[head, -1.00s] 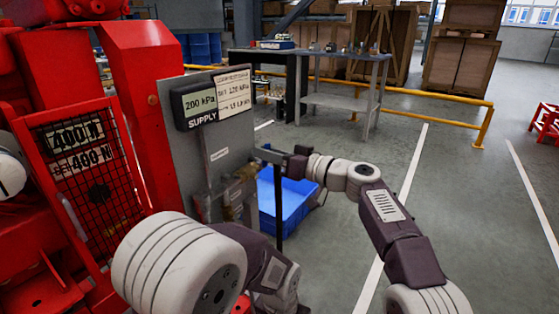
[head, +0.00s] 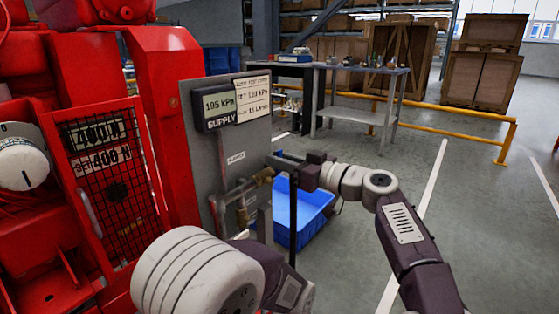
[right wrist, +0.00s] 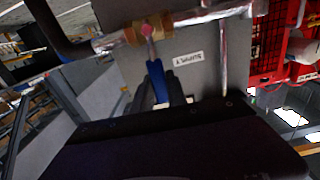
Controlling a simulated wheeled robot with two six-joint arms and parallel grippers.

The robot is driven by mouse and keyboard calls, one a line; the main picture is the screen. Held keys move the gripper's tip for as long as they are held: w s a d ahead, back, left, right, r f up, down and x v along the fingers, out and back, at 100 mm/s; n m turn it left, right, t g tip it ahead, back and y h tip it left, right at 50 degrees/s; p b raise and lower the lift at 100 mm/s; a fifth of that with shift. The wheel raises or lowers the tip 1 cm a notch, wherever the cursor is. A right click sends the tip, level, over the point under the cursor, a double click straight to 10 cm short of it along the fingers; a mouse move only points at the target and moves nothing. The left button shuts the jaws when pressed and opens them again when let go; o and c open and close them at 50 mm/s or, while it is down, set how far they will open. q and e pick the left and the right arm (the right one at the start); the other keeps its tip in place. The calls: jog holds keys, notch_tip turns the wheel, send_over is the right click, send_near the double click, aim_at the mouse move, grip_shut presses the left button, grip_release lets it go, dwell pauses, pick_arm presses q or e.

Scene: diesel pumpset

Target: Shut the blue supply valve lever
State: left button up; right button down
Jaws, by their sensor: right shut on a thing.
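The blue supply valve lever (right wrist: 158,82) shows in the right wrist view, running from the brass valve (right wrist: 148,28) toward my jaws. My right gripper (right wrist: 163,97) is shut on the lever, one finger on each side. In the head view my right gripper (head: 284,162) reaches in from the right to the brass valve (head: 263,178) beside the grey panel (head: 232,145). The lever cannot be made out there. The supply display (head: 219,105) reads 195 kPa. Part of my left arm shows low in the head view; its gripper is out of sight.
A red machine frame with a mesh guard (head: 115,190) stands left of the panel. A blue crate (head: 305,218) lies on the floor behind my right gripper. A grey workbench (head: 355,95) and a yellow rail (head: 470,117) stand farther back. The floor at right is clear.

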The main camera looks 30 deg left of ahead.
jog(key=c, duration=1.3)
grip_release()
jog(key=shift+f, duration=0.1)
jog(key=d+b, duration=0.2)
jog(key=d, duration=0.1)
jog(key=d+b, duration=0.2)
jog(key=d, duration=0.1)
jog(key=d+b, duration=0.2)
jog(key=d, duration=0.1)
jog(key=shift+s, duration=0.35)
